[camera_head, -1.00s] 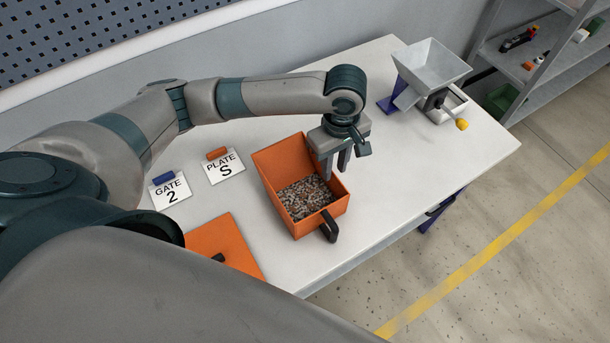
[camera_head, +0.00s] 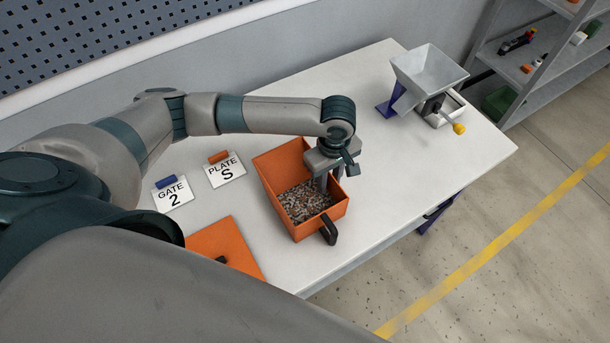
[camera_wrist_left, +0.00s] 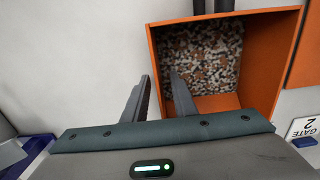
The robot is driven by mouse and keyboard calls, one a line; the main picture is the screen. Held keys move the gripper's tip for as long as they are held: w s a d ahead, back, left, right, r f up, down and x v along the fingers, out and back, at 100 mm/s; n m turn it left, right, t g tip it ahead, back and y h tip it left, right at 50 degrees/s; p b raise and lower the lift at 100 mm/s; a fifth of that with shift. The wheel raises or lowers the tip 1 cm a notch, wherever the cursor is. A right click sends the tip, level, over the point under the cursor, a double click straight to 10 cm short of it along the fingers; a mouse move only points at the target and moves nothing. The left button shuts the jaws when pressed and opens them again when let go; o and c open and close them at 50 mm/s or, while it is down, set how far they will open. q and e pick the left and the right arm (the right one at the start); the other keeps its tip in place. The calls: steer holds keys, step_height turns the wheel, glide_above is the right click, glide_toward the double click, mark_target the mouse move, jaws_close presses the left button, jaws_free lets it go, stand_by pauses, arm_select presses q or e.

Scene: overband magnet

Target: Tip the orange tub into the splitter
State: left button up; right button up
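The orange tub (camera_head: 266,166) stands upright on the table with grey and brown granules (camera_head: 305,200) in it. Its black handle (camera_head: 329,230) is on the side nearest the table's front edge. My left gripper (camera_head: 330,180) points down at the tub's right wall. In the left wrist view, its fingers (camera_wrist_left: 160,98) are apart, one outside and one inside the wall of the tub (camera_wrist_left: 240,102); no grip on the wall shows. The splitter, with a grey metal hopper (camera_head: 430,72), stands at the table's far right end. My right gripper is out of view.
Cards marked GATE 2 (camera_head: 172,198) and PLATE S (camera_head: 225,172) lie left of the tub, with blue and orange pieces on them. An orange panel with a black handle (camera_head: 225,245) lies in front of them. The table (camera_head: 415,165) is clear between tub and splitter.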

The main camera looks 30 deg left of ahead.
arm_select(q)
steer(key=shift+f, duration=0.8)
steer(key=shift+c, duration=0.3)
jaws_close()
